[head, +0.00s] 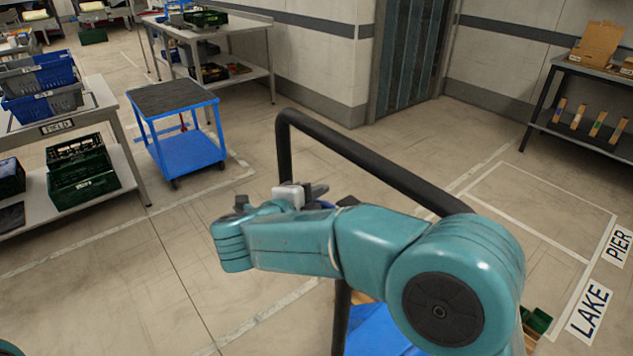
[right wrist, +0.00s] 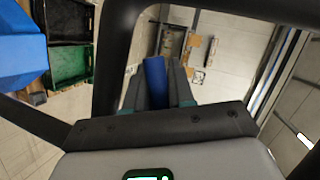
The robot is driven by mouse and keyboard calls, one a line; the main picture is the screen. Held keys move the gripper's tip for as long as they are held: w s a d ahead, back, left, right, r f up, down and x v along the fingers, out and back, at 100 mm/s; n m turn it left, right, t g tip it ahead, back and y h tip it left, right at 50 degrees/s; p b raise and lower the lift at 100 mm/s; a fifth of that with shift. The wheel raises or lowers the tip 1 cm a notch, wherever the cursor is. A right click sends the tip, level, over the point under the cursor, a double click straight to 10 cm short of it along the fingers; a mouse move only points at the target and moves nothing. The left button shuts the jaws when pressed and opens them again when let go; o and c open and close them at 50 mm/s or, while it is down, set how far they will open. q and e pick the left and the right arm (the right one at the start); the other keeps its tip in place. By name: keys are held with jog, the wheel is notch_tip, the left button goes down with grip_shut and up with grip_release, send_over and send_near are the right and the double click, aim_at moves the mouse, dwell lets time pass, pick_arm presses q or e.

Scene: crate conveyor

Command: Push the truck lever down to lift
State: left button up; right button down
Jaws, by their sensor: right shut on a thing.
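The truck's black tube handle (head: 360,160) stands in the middle of the head view, behind my right arm. My right gripper (head: 320,192) is at the handle, partly hidden by its own wrist. In the right wrist view the gripper (right wrist: 156,88) is shut on the blue truck lever (right wrist: 155,78), which shows between the two dark fingers. The black handle bars (right wrist: 112,50) frame the gripper there. Only a small bit of blue shows at the gripper in the head view. My left gripper is out of view.
Blue and green crates (right wrist: 68,60) lie beyond the handle. A blue cart (head: 180,110) and a table marked FIELD (head: 60,122) with crates stand at left. A dark shelf (head: 590,140) stands at right. Floor areas marked LAKE (head: 590,310) and PIER (head: 618,245) lie at right.

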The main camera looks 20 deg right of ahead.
jog(key=c, duration=1.1)
grip_release()
jog(key=shift+f, duration=0.15)
jog(key=shift+o, duration=0.2)
